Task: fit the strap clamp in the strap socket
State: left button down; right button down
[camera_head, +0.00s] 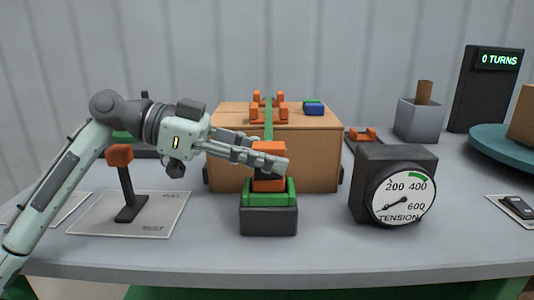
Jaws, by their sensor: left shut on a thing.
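The orange strap clamp (268,184) is in front of the brown box, at the top of the green strap socket (289,197), which sits on a dark base block (268,220). My left gripper (272,160) comes in from the left and is shut on the clamp, hiding part of it. The clamp's lower end meets the socket, but I cannot tell how deep it sits. A green strap (268,130) runs over the box and down its front toward the clamp. My right gripper is not in view.
The brown box (315,160) carries orange corner pieces and a blue item (314,108). A tension gauge (400,195) stands right of the socket. An orange-topped lever (125,180) stands at left. A display (490,85) reads 0 TURNS. The front table strip is clear.

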pick_arm(q)
jog(key=shift+f+b, duration=0.35)
jog(key=shift+f, duration=0.3)
jog(key=c, duration=1.1)
grip_release()
jog(key=shift+c, duration=0.2)
